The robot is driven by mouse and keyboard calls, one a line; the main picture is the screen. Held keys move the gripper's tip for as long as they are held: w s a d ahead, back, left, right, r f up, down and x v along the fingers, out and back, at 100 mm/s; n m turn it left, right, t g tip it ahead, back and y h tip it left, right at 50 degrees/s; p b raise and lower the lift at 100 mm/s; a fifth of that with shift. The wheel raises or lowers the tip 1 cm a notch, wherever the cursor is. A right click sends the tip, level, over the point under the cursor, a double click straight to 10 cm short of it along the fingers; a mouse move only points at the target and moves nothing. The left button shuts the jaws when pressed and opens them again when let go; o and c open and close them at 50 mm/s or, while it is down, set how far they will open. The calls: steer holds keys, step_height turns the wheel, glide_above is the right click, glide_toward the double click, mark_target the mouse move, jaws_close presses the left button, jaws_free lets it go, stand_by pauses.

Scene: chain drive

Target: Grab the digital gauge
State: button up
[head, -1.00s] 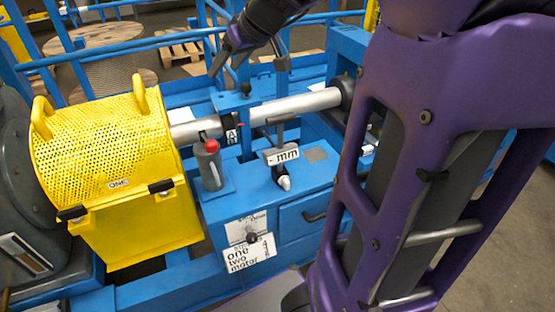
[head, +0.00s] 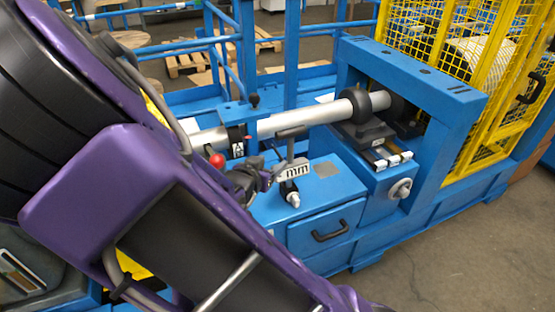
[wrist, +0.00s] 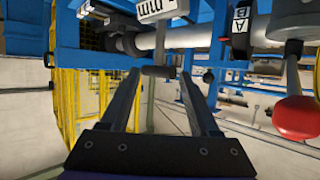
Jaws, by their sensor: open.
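The digital gauge (head: 293,171) stands on the blue cabinet, with a light "mm" face, a dark bar handle on top and a pale knob below. In the wrist view the picture is upside down and the gauge (wrist: 157,8) is cut off by the top edge. Its dark handle shows at the tips of my gripper (wrist: 158,76). The fingers are open, one on each side of the handle's line; I cannot tell whether they touch it. In the head view my gripper (head: 266,174) is just left of the gauge, partly hidden by my arm.
A red-knobbed lever (head: 216,160) stands left of the gauge; its red knob (wrist: 297,118) is right of my fingers in the wrist view. A silver shaft (head: 300,117) runs behind. The blue cabinet (head: 322,205) has a drawer handle. A yellow cage (head: 480,90) stands at right.

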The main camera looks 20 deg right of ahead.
mark_target(289, 148)
steer(key=b+x, duration=0.6)
steer(key=x, duration=1.1)
steer(key=shift+c, duration=0.2)
jaws_close()
stand_by(0.4)
steer(key=shift+w+r, duration=0.15)
steer(key=shift+r, duration=0.05)
stand_by(0.4)
